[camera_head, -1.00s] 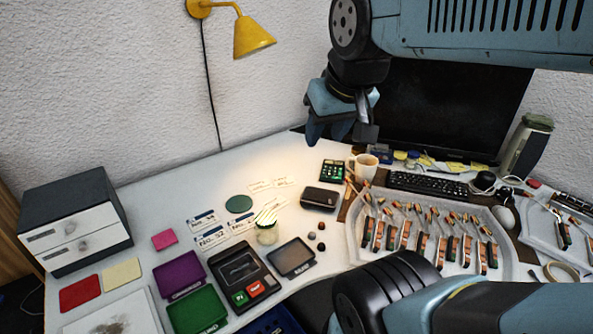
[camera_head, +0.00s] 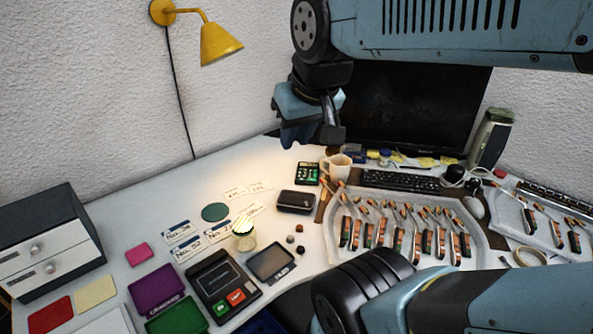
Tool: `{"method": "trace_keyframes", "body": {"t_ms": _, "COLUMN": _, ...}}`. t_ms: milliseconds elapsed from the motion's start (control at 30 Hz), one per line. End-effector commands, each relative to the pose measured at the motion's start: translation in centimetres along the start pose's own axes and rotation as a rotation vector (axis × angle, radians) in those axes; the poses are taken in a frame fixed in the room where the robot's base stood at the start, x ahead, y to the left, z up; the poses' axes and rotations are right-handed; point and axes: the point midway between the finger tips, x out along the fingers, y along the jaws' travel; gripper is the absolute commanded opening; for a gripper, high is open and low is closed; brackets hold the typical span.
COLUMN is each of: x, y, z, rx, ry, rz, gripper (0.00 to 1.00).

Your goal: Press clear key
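A dark keypad device (camera_head: 209,279) lies on the white desk, left of centre. It has a small dark screen, a green key (camera_head: 220,307) and a red key (camera_head: 236,297) at its front edge; their lettering is too small to read. A small dark calculator (camera_head: 308,173) with a green face lies farther back, beside the mug. My gripper (camera_head: 309,142) hangs high in front of the wall and monitor, pointing down, well above and behind the device. Nothing shows in it. Its fingers overlap from this side, so their opening cannot be judged.
A mug (camera_head: 336,166) and a tray of piano hammers (camera_head: 470,255) are to the right. Coloured trays and a drawer box (camera_head: 48,240) are left.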

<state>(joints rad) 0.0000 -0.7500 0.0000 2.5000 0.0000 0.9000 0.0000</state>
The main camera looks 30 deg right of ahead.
Motion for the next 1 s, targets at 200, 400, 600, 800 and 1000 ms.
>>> {"method": "trace_keyframes", "body": {"t_ms": 200, "x": 0.00, "y": 0.00, "z": 0.00, "rx": 0.000, "ry": 0.000, "rz": 0.000, "gripper": 0.01}}
{"method": "trace_keyframes", "body": {"t_ms": 400, "x": 0.00, "y": 0.00, "z": 0.00, "rx": 0.000, "ry": 0.000, "rz": 0.000, "gripper": 0.00}}
{"method": "trace_keyframes", "body": {"t_ms": 600, "x": 0.00, "y": 0.00, "z": 0.00, "rx": 0.000, "ry": 0.000, "rz": 0.000, "gripper": 0.00}}
{"method": "trace_keyframes", "body": {"t_ms": 800, "x": 0.00, "y": 0.00, "z": 0.00, "rx": 0.000, "ry": 0.000, "rz": 0.000, "gripper": 0.00}}
{"method": "trace_keyframes", "body": {"t_ms": 1000, "x": 0.00, "y": 0.00, "z": 0.00, "rx": 0.000, "ry": 0.000, "rz": 0.000, "gripper": 0.00}}
